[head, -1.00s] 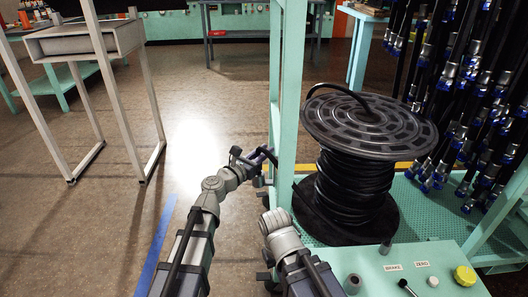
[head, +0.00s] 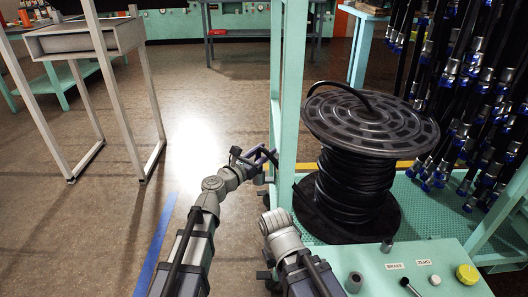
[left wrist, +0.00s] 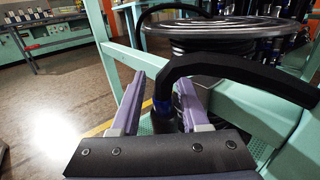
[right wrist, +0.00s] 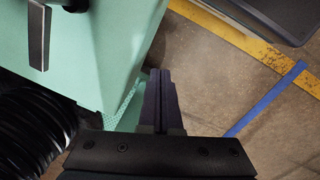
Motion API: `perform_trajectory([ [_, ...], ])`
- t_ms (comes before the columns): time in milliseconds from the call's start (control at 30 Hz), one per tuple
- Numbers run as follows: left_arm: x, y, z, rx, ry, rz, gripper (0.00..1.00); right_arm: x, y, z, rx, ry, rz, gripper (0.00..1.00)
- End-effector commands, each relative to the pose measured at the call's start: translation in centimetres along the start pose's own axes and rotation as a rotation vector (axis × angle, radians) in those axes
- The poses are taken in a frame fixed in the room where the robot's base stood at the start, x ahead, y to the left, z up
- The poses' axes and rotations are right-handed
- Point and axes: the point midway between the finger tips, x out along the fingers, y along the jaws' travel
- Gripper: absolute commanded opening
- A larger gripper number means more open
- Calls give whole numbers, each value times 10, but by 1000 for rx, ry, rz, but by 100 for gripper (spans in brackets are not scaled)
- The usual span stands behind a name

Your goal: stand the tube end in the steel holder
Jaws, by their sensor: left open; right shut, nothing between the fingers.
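A black tube (left wrist: 185,66) with a blue band bends down between the fingers of my left gripper (left wrist: 158,88) in the left wrist view. The fingers are open, with a gap at the left of the tube. In the head view my left gripper (head: 262,154) is beside the green post. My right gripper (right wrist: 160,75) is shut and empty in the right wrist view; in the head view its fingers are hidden. A grey open-topped cup (head: 354,283) stands on the green panel, and a smaller grey cylinder (head: 386,246) stands behind it. I cannot tell which is the steel holder.
A black hose reel (head: 370,125) stands on the green cart, right of the green post (head: 289,90). Hoses with blue fittings (head: 470,110) hang at the right. The panel (head: 330,262) carries a lever and a yellow cap (head: 467,274).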

Motion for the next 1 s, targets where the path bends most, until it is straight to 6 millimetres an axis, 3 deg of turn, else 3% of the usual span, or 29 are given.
perform_trajectory([
  [267,-12,-4,0,1,0,-7,56,0,-1,-1,-6,3,-5,0],
  [700,-76,-1,0,0,0,0,56,0,-1,-1,-6,3,-6,0],
  [1000,-78,0,0,0,0,0,56,0,-1,-1,-6,3,-6,0],
])
